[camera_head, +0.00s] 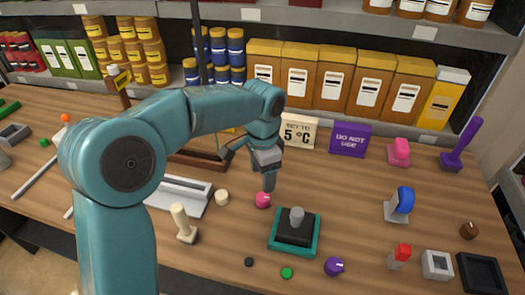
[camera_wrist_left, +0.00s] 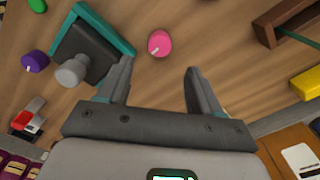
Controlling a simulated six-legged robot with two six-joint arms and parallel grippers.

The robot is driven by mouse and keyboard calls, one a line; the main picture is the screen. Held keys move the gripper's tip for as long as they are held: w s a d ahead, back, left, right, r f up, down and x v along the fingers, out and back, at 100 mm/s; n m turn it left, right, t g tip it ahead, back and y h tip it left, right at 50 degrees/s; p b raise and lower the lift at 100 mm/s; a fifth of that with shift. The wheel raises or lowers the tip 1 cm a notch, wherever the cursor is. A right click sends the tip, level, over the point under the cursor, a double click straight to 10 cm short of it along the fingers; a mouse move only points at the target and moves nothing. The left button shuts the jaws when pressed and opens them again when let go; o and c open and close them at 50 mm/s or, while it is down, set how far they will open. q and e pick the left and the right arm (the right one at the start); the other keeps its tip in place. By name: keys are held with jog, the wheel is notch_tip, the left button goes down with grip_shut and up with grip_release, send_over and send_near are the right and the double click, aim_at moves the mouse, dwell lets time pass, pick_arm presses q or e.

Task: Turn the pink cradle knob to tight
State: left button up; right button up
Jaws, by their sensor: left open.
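A round pink knob (camera_head: 263,200) sits on the wooden table, left of the black block in a teal tray (camera_head: 273,243). In the left wrist view the pink knob (camera_wrist_left: 159,43) shows a short white mark on its top, pointing to the lower left. My left gripper (camera_head: 269,182) points down just above and behind the knob. In the wrist view its two fingers (camera_wrist_left: 158,78) are apart with nothing between them, and the knob lies just beyond the fingertips. A pink cradle-like piece (camera_head: 399,150) stands farther back on the right. My right gripper is not in view.
A grey knob (camera_head: 297,214) rises from the black block near my gripper. A cream cylinder (camera_head: 222,197) and cream post (camera_head: 181,222) stand to the left. A purple knob (camera_head: 334,266) and green button (camera_head: 287,272) lie in front. Shelves with boxes line the back.

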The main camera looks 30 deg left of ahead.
pick_arm(q)
notch_tip(320, 180, up, 8)
jog(key=shift+r+p, duration=0.2)
jog(key=shift+p, duration=0.1)
dwell(0.5)
